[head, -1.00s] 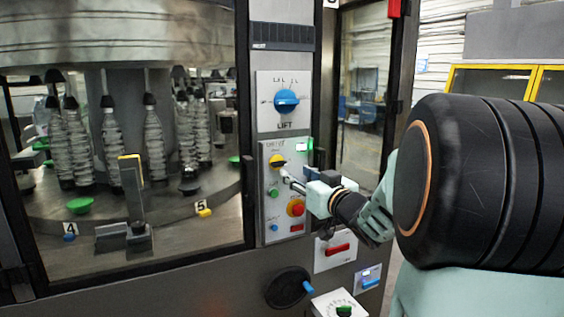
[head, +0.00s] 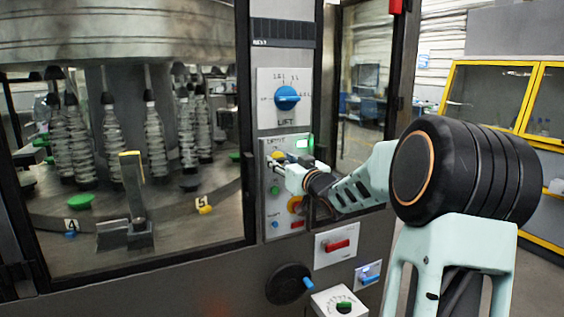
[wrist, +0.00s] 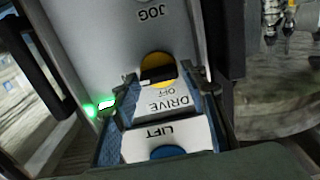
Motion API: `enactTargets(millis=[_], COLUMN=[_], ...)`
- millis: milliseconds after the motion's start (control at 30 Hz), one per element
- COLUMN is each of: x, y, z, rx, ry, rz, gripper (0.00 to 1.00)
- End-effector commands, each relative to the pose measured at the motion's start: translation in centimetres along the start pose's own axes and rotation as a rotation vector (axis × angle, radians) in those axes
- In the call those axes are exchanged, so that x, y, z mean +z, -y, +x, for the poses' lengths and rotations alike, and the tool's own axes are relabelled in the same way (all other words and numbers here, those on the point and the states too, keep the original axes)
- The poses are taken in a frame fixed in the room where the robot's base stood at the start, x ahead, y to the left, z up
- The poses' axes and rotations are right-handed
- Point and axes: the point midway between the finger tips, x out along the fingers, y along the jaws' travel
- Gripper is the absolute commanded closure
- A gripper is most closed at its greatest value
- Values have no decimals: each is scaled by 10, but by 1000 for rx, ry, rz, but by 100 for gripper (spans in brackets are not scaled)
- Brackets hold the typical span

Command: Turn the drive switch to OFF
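The drive switch is a round yellow knob with a dark bar handle. In the wrist view the knob (wrist: 157,66) is at upper middle, its bar lying roughly level across the picture, with DRIVE and OFF lettering (wrist: 170,103) beside it. My gripper (wrist: 167,80) is open, one fingertip on each side of the knob. I cannot tell whether the fingers touch the bar. In the head view my gripper (head: 277,164) is at the upper part of the grey control panel (head: 285,236), mostly covering the knob (head: 279,154).
Above the panel is the LIFT plate with a blue knob (head: 286,98). A red-handled switch (head: 338,245) is lower down. A glazed door frame (head: 246,120) borders the left.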

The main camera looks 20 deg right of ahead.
Motion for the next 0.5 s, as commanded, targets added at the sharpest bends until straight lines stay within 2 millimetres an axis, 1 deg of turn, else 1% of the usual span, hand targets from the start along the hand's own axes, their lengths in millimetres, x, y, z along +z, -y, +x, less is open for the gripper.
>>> enactTargets(millis=[233, 500], x=[0, 0], y=[0, 0], z=[1, 0], rx=[0, 0], ry=[1, 1], rz=[0, 0], gripper=[60, 90])
